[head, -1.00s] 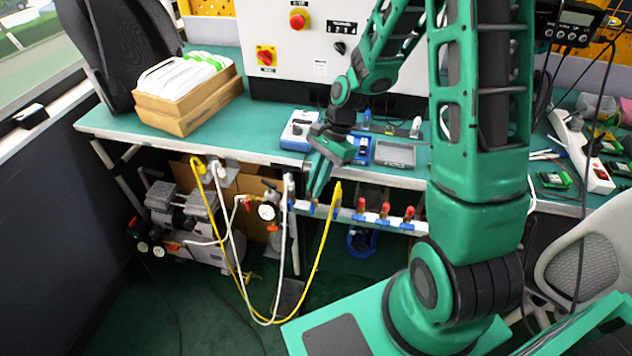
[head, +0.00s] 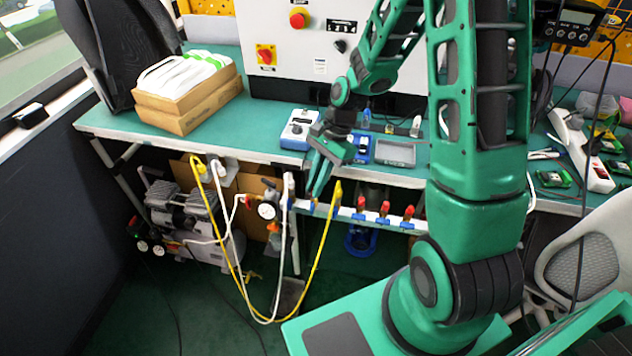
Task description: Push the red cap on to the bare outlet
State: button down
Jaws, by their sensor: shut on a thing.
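The outlet manifold (head: 347,212) is a pale rail below the front edge of the bench, with blue outlets along it. A white hose is on its left end and a yellow hose joins it near the middle-left. My gripper (head: 315,190) points down over the rail between these two hoses. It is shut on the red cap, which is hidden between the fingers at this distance. A blue outlet (head: 313,205) shows just under the fingertips; I cannot tell whether the cap touches it. Three other red caps (head: 384,208) sit on outlets to the right.
The yellow hose (head: 325,235) and white hose (head: 289,220) hang close on both sides of my gripper. A pressure gauge (head: 267,210) and a compressor (head: 185,215) are to the left. The bench (head: 255,140) above holds a blue meter (head: 298,130) and trays.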

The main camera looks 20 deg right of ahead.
jog(key=shift+f, duration=0.25)
jog(key=c, duration=1.7)
grip_release()
jog(key=shift+c, duration=0.2)
jog(key=v, duration=0.9)
jog(key=s+d+r+n+t+h, duration=0.1)
jog(key=s+d+r+n+h, duration=0.25)
jog(key=s+d+r, duration=0.6)
jog(key=s+d+r+n, duration=0.1)
jog(key=s+d+n, duration=0.1)
jog(key=s, duration=0.5)
jog(key=s+d+r+n, duration=0.1)
jog(key=s+d+n, duration=0.1)
jog(key=s, duration=0.6)
jog(key=shift+r+n+h, duration=0.25)
jog(key=shift+n+h, duration=0.1)
